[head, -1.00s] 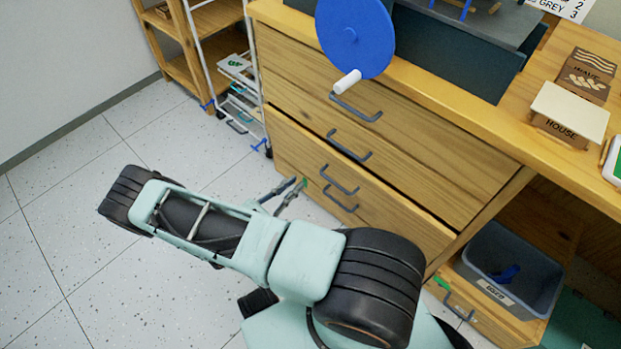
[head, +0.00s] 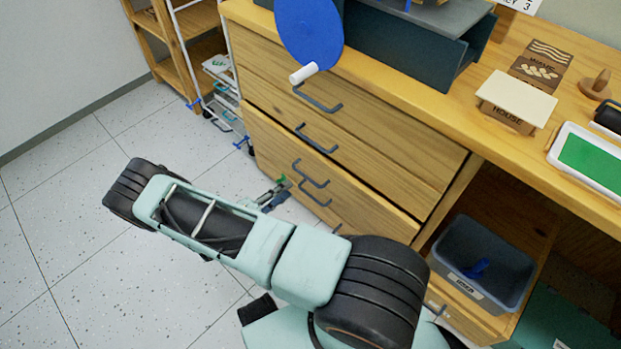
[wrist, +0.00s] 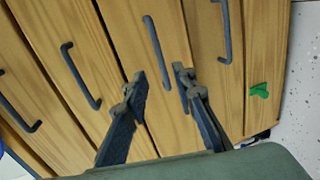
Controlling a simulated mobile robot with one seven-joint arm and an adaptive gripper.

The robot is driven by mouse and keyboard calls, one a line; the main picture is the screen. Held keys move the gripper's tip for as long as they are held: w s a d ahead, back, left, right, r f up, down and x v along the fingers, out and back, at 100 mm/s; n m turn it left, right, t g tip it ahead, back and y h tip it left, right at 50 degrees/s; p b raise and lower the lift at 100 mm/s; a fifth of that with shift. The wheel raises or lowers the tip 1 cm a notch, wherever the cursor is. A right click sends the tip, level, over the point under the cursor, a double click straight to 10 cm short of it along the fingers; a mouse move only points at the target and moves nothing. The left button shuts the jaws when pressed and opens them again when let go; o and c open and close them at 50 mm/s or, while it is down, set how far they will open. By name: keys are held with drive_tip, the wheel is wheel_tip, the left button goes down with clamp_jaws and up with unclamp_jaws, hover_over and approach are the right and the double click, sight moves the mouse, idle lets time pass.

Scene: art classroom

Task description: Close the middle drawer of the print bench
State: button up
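The print bench (head: 400,90) is a wooden unit with several stacked drawers with dark grey handles. One drawer front (head: 270,130), below the upper two handles, stands slightly proud, with a dark gap along its top edge; I take it as the middle drawer. Its handle (head: 310,174) shows below that edge. My gripper (head: 270,196) is low beside the drawer fronts, partly hidden by my arm. In the wrist view my gripper (wrist: 160,76) is open and empty, its fingers pointing at the drawer fronts. A handle (wrist: 155,48) lies ahead, between the fingertips; contact cannot be told.
A grey bin (head: 480,265) sits in the right lower shelf. The floor at left is clear.

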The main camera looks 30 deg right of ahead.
sight(306, 176)
drive_tip(key=b+x, duration=0.2)
drive_tip(key=x, duration=0.8)
drive_tip(key=shift+d, duration=0.15)
drive_tip(key=shift+c, duration=0.2)
clamp_jaws()
